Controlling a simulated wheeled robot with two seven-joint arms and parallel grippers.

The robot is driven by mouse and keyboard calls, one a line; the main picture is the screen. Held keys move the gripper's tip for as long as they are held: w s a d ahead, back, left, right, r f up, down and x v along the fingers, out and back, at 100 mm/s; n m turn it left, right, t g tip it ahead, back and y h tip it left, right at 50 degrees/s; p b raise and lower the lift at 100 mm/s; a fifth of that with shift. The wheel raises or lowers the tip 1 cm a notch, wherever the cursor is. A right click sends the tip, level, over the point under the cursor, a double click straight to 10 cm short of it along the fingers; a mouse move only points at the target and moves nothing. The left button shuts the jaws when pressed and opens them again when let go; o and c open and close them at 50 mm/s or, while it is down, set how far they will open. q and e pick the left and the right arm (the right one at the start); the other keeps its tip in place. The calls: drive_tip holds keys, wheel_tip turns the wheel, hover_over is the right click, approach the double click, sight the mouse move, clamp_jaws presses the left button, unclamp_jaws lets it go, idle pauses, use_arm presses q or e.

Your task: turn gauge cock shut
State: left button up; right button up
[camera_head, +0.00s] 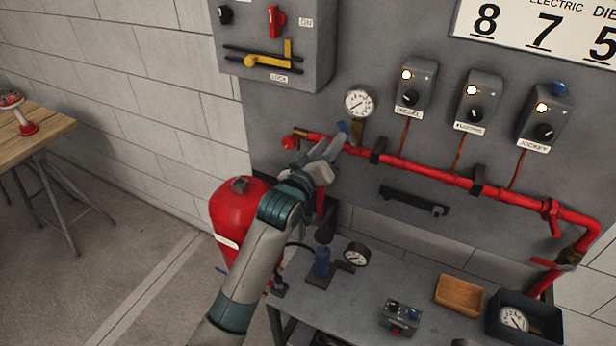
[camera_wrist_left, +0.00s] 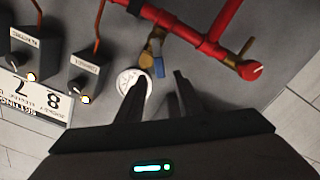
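The pressure gauge (camera_head: 359,102) with a white dial is on the grey panel above the red pipe. Its brass cock (camera_head: 357,128) has a small blue lever (camera_head: 343,128). My left gripper (camera_head: 334,146) reaches up from below, close to the lever. In the left wrist view the gauge (camera_wrist_left: 132,82), brass cock (camera_wrist_left: 149,52) and blue lever (camera_wrist_left: 159,67) appear upside down. There the left gripper (camera_wrist_left: 165,75) looks open, with the lever just ahead of and between its fingertips. I cannot tell whether they touch. My right gripper is not in view.
A red pipe (camera_head: 425,171) runs across the panel, with a red-handled valve (camera_head: 290,143) at its left end. Control boxes (camera_head: 414,88) sit right of the gauge. A red tank (camera_head: 236,212) stands below left. A grey workbench (camera_head: 360,308) carries a wooden tray (camera_head: 459,295).

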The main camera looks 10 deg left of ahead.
use_arm(q)
drive_tip(key=b+v, duration=0.3)
drive_tip(key=v, duration=0.9)
drive_tip(key=shift+b, duration=0.3)
drive_tip(key=shift+r, duration=0.1)
